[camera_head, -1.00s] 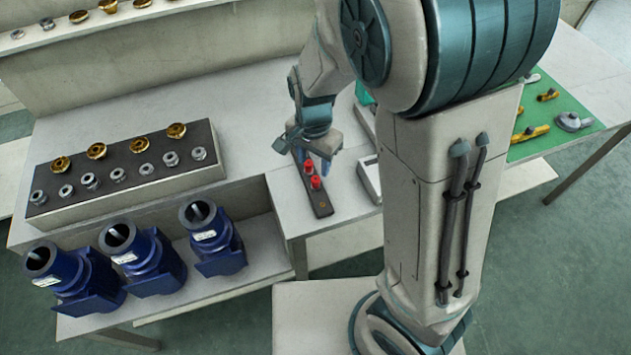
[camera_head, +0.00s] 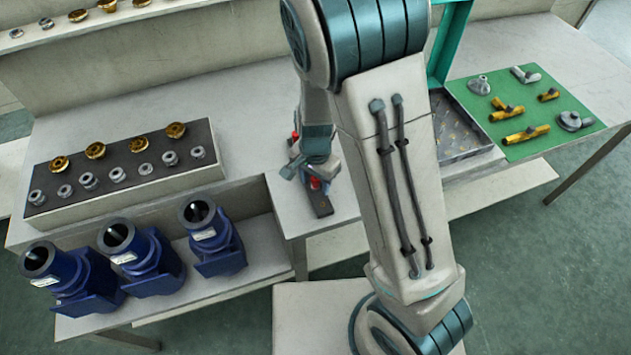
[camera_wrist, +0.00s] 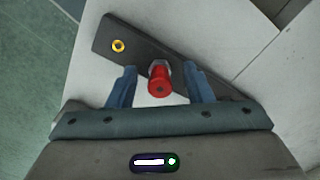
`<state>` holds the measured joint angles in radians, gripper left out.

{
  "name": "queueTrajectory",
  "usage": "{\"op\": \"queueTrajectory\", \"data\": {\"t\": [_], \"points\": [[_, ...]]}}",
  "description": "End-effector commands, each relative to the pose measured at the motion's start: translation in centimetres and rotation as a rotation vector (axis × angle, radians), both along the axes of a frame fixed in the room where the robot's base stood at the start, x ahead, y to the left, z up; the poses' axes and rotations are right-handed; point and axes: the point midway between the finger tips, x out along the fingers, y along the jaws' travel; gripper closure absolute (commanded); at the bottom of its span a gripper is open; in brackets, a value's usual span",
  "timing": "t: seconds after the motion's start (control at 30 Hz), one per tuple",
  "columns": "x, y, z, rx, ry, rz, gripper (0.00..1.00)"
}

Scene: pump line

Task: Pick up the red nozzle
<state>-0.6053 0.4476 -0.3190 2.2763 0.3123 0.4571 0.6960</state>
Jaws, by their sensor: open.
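A red nozzle (camera_wrist: 160,80) stands on a dark narrow plate (camera_wrist: 98,38) on the light bench. In the wrist view it sits between the two blue fingers of my gripper (camera_wrist: 161,86), with a gap on each side. My gripper is open and holds nothing. In the head view, my gripper (camera_head: 316,178) is over the plate, and the red nozzle (camera_head: 315,183) shows partly behind it. A second red piece (camera_head: 295,135) shows farther back beside my wrist.
A grey block with brass and steel fittings (camera_head: 125,207) stands to the left. Blue pump bodies (camera_head: 150,258) sit on the lower shelf. To the right are a tray (camera_head: 478,152) and a green mat (camera_head: 580,133) with several brass and grey parts.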

Motion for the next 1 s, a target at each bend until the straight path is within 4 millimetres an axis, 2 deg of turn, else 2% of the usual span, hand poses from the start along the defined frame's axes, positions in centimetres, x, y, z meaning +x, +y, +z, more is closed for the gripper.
{"op": "queueTrajectory", "data": {"t": [0.1, 0.27, 0.67, 0.87, 1.0], "points": [[0.0, 0.0, 0.0, 0.0, 0.0, 0.0, 0.57], [0.0, 0.0, 0.0, 0.0, 0.0, 0.0, 1.0], [0.0, 0.0, 0.4, 0.001, -0.002, 0.0, 1.0], [0.1, 0.0, 2.2, 0.002, -0.004, 0.0, 1.0], [0.1, -0.1, 4.6, 0.003, -0.006, -0.001, 1.0]]}}
